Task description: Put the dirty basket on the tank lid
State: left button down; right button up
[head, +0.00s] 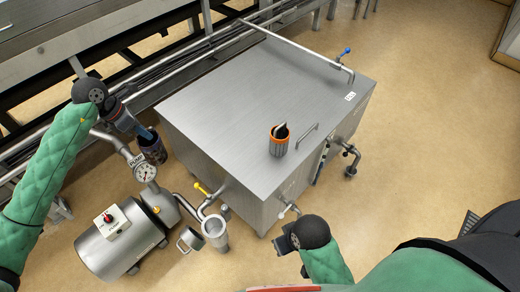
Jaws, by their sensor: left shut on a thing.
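A dark, dirty-looking cylindrical basket (153,152) is in my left gripper (146,134) on the left. The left gripper is shut on it and holds it in the air beside the tank's left edge, above the pressure gauge. The tank lid (240,95) is a broad flat steel top in the middle. Another basket (279,145), grey with an orange rim, stands upright on the lid near its front edge, with something pale inside it. My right gripper (284,243) is low in front of the tank, apart from everything; its fingers are too unclear to judge.
A lid handle (307,133) lies right of the standing basket. A pump motor (120,243), a pressure gauge (145,172) and an open steel strainer housing (215,229) stand at the tank's left front. Much of the lid is clear.

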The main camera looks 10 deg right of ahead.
aim_at(236, 151)
jog(key=l, duration=0.7)
jog(key=i+l, duration=0.15)
jog(key=l, duration=0.5)
